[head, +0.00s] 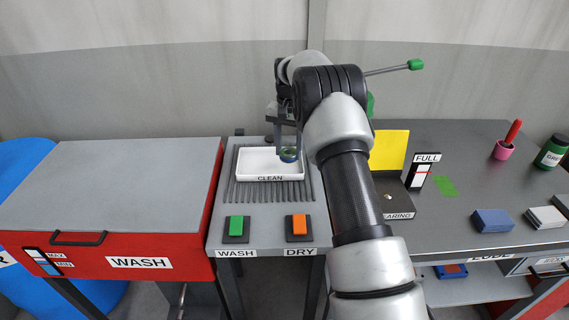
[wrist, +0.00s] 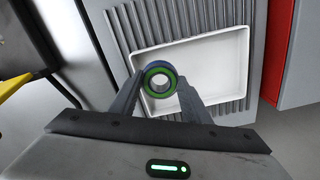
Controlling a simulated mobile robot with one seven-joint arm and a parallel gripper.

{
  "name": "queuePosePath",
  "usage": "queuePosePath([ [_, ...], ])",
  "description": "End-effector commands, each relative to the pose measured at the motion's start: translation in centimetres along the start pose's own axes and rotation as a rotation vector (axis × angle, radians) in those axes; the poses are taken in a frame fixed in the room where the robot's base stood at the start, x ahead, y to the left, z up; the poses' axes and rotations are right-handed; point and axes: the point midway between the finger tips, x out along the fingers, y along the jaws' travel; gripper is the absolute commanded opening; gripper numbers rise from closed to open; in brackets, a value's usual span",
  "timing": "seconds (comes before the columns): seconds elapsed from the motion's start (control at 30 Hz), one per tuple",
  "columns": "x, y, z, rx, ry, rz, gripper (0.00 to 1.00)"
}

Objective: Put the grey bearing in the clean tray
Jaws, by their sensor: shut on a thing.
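The bearing (wrist: 147,73) shows a dark blue-grey outer ring, a green ring on its face and a pale inner ring. My gripper (wrist: 160,84) is shut on it, one finger on each side. In the head view the bearing (head: 289,156) hangs from my gripper (head: 287,148) over the right part of the white clean tray (head: 242,166). In the wrist view the tray (wrist: 215,75) lies below the bearing and looks empty. The bearing seems held above the tray floor, but the exact gap is hard to tell.
The tray lies on a ribbed grey rack (head: 233,192). Green (head: 237,224) and orange (head: 299,225) buttons stand in front. A red wash cabinet (head: 140,262) is at left. A yellow panel (head: 391,150) and a FULL gauge (head: 424,170) stand right of my arm.

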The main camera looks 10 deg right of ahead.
Motion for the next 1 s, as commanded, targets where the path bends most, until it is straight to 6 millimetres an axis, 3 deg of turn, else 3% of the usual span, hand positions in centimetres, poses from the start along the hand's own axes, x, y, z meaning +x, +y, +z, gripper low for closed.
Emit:
queuePosePath([
  [0.17,1.4,0.0,0.0,-0.001,0.001,0.0,0.13],
  [0.4,5.0,0.0,0.0,-0.002,0.001,0.0,0.13],
  [0.8,5.8,0.0,0.0,-0.002,0.002,-0.001,0.13],
  [0.83,5.9,0.0,0.0,-0.002,0.001,-0.001,0.45],
  [0.87,5.8,0.0,0.0,-0.002,0.002,-0.001,0.5],
  [1.0,5.8,0.0,0.0,-0.002,0.001,-0.001,0.51],
])
